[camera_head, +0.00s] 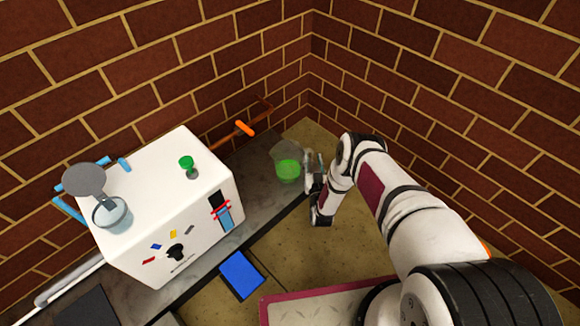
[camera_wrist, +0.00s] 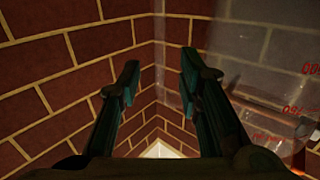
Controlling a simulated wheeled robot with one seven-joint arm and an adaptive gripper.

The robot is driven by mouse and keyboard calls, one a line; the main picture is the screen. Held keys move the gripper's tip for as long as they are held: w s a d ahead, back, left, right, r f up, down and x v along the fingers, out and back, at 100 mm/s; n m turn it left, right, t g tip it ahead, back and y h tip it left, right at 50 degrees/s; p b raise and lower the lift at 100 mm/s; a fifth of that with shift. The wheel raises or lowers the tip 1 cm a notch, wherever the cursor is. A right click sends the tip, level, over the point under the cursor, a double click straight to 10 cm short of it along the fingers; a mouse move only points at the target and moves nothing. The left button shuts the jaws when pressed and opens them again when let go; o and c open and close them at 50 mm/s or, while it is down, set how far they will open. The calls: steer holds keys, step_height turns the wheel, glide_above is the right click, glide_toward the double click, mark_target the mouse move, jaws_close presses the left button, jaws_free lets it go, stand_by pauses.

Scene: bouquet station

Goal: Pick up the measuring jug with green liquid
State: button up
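The measuring jug (camera_head: 287,170) is clear, with bright green liquid low inside it. It stands on the dark counter near the wall corner in the head view. My gripper (camera_head: 314,172) is just to the right of the jug, very close to it; I cannot tell whether they touch. A see-through wall with red markings, seemingly the jug (camera_wrist: 268,85), fills the right side there, beside and partly behind the right finger. The green liquid does not show there.
A white machine (camera_head: 140,200) with a green knob stands on the counter (camera_head: 262,190) left of the jug. An orange-handled bar (camera_head: 243,127) is behind. A blue object (camera_head: 241,275) lies in front. Brick walls close in behind and right. A red-rimmed surface (camera_head: 330,291) is in front.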

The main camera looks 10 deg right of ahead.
steer(key=shift+w+b, duration=0.4)
steer(key=shift+w, duration=0.8)
jaws_close()
steer(key=shift+r, duration=0.15)
steer(key=shift+r+p, duration=1.25)
steer(key=shift+r, duration=0.4)
steer(key=s+a+r+p, duration=0.1)
steer(key=s+p, duration=0.5)
steer(key=s, duration=0.9)
steer(key=shift+s+a+r, duration=0.2)
steer(key=shift+s+a, duration=0.15)
steer(key=shift+a, duration=0.3)
